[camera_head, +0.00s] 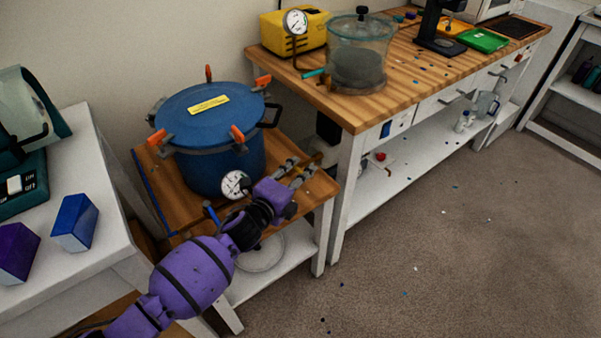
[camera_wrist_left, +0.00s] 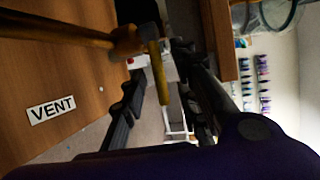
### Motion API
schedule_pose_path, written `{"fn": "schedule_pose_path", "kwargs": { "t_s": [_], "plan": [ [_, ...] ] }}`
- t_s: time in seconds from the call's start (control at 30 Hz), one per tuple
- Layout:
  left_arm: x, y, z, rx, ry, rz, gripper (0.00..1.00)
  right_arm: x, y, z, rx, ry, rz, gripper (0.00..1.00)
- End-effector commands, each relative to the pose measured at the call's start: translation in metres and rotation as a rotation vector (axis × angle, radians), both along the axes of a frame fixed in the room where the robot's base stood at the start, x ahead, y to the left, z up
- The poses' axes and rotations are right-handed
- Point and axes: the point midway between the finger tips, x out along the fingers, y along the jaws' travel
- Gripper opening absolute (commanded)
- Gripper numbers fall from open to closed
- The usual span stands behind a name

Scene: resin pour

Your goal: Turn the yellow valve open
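The yellow valve handle (camera_wrist_left: 158,78) shows in the left wrist view as a narrow upright bar on a brass fitting (camera_wrist_left: 127,42) at the end of a pipe. My left gripper (camera_wrist_left: 168,85) is open, with one dark finger on each side of the handle; I cannot tell whether either finger touches it. In the head view my left gripper (camera_head: 301,169) is at the right side of the blue pressure pot (camera_head: 213,130), over the wooden stand top, and it largely hides the valve. My right gripper is in neither view.
A pressure gauge (camera_head: 235,184) sits on the pot's front. A VENT label (camera_wrist_left: 51,109) lies on the wood near the pipe. A wooden bench (camera_head: 400,75) with a glass chamber (camera_head: 359,50) stands to the right. The floor at right is mostly clear.

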Motion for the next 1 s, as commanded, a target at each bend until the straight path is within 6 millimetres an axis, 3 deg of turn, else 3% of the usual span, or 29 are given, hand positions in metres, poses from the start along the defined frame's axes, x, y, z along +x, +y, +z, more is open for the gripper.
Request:
{"fn": "schedule_pose_path", "kwargs": {
  "t_s": [0.37, 0.6, 1.0],
  "plan": [
    [0.008, -0.005, -0.002, 0.000, 0.001, 0.000, 0.28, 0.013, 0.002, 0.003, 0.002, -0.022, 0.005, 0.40],
    [0.008, -0.005, -0.002, 0.000, 0.001, 0.000, 0.00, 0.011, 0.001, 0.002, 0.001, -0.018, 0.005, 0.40],
    [0.008, -0.005, -0.002, -0.003, 0.003, 0.002, 0.00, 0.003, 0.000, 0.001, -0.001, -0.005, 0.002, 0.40]
  ]
}}
